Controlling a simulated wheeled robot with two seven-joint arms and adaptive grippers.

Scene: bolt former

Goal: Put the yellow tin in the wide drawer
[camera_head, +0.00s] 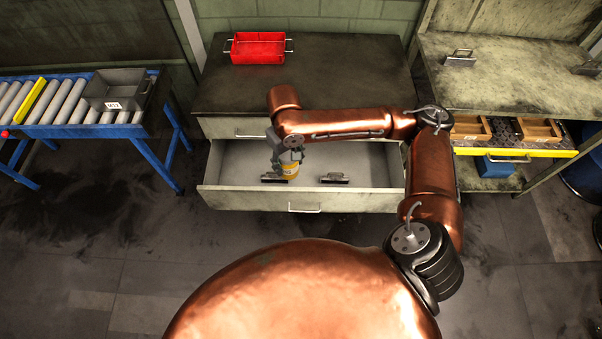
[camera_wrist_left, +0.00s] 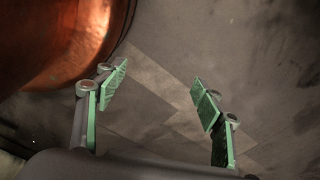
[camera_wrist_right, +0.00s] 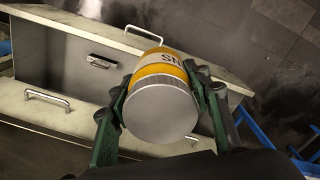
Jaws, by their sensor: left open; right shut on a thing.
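The yellow tin (camera_head: 287,172) is held by my right gripper (camera_head: 287,164) over the open wide drawer (camera_head: 363,165). In the right wrist view the tin (camera_wrist_right: 160,92) has a grey lid, a yellow band and a pale label with dark letters. The right gripper (camera_wrist_right: 160,100) is shut on its sides. I cannot tell whether the tin touches the drawer floor. The drawer (camera_wrist_right: 36,58) also shows there, pulled out below the bench. My left gripper (camera_wrist_left: 160,95) is open and empty above the grey floor. It does not show in the head view.
Two dark handled blocks, one at centre (camera_head: 334,179) and one beside the tin (camera_head: 272,179), lie in the drawer. A red bin (camera_head: 258,48) stands on the bench top. A roller conveyor with a grey bin (camera_head: 117,90) is at left. A shelf with wooden trays (camera_head: 539,130) is at right.

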